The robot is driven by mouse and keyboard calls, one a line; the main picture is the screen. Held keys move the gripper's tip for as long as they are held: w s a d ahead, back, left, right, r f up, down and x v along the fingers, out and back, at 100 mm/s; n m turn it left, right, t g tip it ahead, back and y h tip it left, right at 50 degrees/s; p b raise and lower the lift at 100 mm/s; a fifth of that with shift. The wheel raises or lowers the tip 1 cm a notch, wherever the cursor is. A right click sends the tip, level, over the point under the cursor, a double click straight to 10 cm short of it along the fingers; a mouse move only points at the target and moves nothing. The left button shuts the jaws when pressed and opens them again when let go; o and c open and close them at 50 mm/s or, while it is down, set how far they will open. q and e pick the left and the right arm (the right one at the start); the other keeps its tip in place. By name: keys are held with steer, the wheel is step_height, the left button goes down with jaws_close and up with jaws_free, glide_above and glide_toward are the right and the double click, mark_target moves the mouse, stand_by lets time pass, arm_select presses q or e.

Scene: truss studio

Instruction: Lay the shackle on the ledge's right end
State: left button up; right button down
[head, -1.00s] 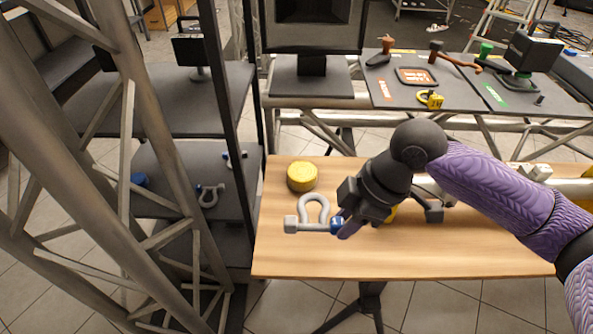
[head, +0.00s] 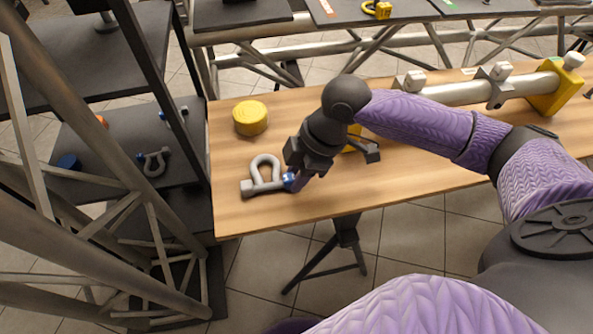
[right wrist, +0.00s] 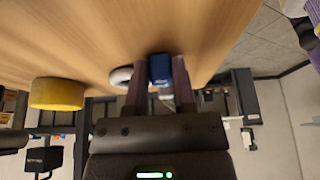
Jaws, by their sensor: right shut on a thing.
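A grey shackle (head: 254,174) with a blue pin end is at the left part of the wooden table, near its front edge; I cannot tell whether it touches the wood. My right gripper (head: 294,183) is shut on the blue end, with the grey bow to its left. In the right wrist view the blue end (right wrist: 161,70) sits between the two fingers, and part of the bow shows beside it. A dark shelf (head: 185,202) left of the table, possibly the ledge, bears another small shackle (head: 153,163). My left gripper is out of view.
A yellow round block (head: 250,118) stands on the wooden table (head: 400,185) behind the shackle. A grey tube (head: 455,92) in clamps lies at the back right. Truss bars (head: 75,110) rise at the left. The table's front middle is clear.

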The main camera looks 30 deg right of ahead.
steer(key=shift+c, duration=2.2)
jaws_free()
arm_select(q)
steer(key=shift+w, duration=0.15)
arm_select(e)
steer(key=shift+r, duration=0.35)
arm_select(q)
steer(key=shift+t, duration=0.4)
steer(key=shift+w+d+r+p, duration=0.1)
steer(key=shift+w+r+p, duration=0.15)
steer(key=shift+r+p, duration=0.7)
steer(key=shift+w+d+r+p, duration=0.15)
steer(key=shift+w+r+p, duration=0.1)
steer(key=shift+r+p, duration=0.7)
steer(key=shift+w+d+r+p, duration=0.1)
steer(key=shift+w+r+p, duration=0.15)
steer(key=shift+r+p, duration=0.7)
arm_select(e)
steer(key=v, duration=1.1)
steer(key=shift+d+r, duration=0.2)
steer(key=shift+d, duration=0.05)
